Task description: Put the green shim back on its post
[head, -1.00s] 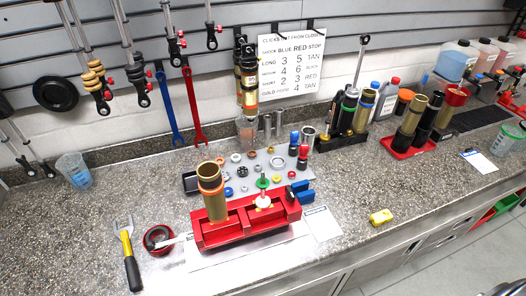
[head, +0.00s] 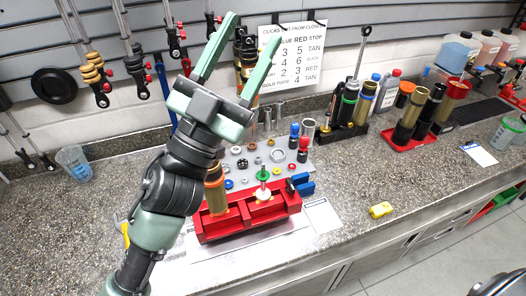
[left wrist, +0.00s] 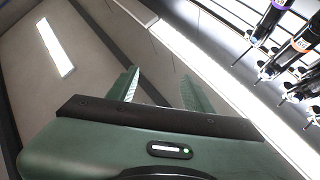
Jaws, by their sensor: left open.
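The green shim (head: 263,175) is a small flat disc in the middle of the head view. It shows at a thin pale upright rod above a white round piece (head: 263,195) in the red holder (head: 268,215). I cannot tell whether it is around the rod or behind it on the grey mat (head: 234,157). My left gripper (head: 252,28) is raised above the bench, open and empty, fingers pointing up, well away from the shim. In the left wrist view its green fingers (left wrist: 160,90) are apart with nothing between them. My right gripper is not in view.
Several small rings and discs lie on the mat behind the holder. Bottles and racks stand at the back right.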

